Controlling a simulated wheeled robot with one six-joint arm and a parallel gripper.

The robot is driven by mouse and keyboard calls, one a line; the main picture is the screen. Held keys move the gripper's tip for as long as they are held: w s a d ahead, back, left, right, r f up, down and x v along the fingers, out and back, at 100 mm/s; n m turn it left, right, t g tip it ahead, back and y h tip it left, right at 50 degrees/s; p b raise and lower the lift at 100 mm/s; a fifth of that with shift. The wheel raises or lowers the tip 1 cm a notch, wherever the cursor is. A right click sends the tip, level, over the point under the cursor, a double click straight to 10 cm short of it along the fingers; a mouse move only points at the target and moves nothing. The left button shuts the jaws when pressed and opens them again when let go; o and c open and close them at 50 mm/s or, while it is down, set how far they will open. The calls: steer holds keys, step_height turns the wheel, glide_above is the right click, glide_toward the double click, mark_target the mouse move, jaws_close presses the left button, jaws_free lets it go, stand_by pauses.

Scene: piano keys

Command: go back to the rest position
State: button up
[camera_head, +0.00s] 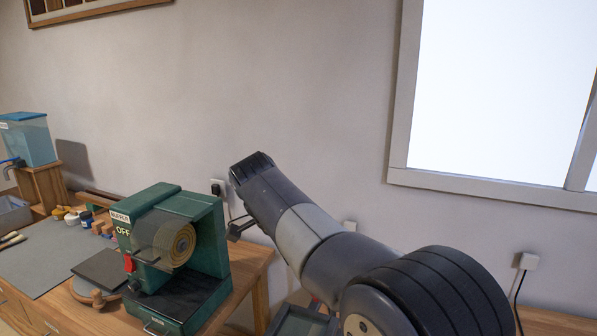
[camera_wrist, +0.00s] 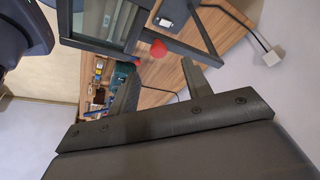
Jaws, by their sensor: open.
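My arm rises from the lower right of the head view and bends in front of the bare wall. My gripper is hidden behind the arm or too unclear to make out there. In the wrist view my gripper (camera_wrist: 160,84) shows its two dark fingers spread apart, with nothing held between them. The wrist picture is turned on its side. Beyond the fingers are a wooden surface (camera_wrist: 217,28) and a dark frame (camera_wrist: 98,40), both apart from the fingers as far as I can tell.
A green buffer machine (camera_head: 175,250) marked OFF stands on the wooden workbench (camera_head: 248,268), left of my arm. A grey mat (camera_head: 50,255) and a blue water tank (camera_head: 28,142) are further left. A bright window (camera_head: 490,90) is at right.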

steer(key=x, duration=0.7)
steer(key=shift+s+d+f, duration=0.15)
steer(key=shift+d, duration=0.1)
steer(key=shift+s+d+n, duration=0.3)
steer(key=shift+d+n, duration=0.4)
steer(key=shift+d, duration=0.2)
steer(key=shift+s, duration=0.1)
